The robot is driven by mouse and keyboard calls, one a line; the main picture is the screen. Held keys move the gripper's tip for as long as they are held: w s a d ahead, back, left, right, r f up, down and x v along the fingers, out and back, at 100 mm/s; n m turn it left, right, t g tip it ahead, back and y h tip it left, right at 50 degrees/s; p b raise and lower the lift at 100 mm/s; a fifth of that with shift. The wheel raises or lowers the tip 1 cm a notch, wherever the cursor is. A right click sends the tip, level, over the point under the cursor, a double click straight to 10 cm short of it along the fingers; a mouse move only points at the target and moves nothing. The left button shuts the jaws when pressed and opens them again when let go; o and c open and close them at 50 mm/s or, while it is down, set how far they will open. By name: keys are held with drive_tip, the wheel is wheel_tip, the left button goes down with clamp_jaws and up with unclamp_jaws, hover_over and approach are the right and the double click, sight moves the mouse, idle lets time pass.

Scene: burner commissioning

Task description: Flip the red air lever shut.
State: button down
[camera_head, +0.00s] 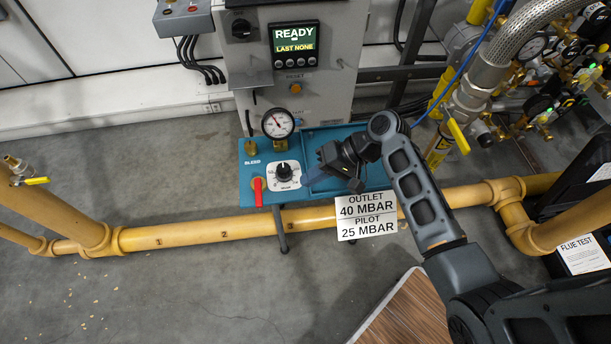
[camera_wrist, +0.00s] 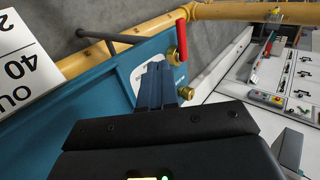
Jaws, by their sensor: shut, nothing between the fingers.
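The red air lever (camera_head: 258,191) is at the left front of the blue panel (camera_head: 250,172), pointing toward the front edge in the head view. In the wrist view the red lever (camera_wrist: 182,40) stands by a brass fitting, beyond my fingertips and slightly right. My gripper (camera_head: 319,170) is over the panel, to the right of the black dial (camera_head: 284,171), apart from the lever. In the wrist view my gripper (camera_wrist: 157,72) shows its blue fingers together and empty, covering most of the dial's white plate.
A pressure gauge (camera_head: 278,123) stands behind the dial. A yellow pipe (camera_head: 190,236) runs in front of the panel, with a white pressure sign (camera_head: 366,216) at its front edge. The grey control cabinet (camera_head: 345,60) rises behind.

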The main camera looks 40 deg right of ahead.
sight(259, 192)
drive_tip(key=b+x, duration=0.1)
drive_tip(key=x, duration=0.6)
drive_tip(key=shift+f, duration=0.1)
drive_tip(key=w+a, duration=0.2)
drive_tip(key=shift+a, duration=0.35)
drive_tip(key=shift+w+a, duration=0.25)
drive_tip(key=shift+a, duration=0.15)
drive_tip(key=shift+a, duration=0.15)
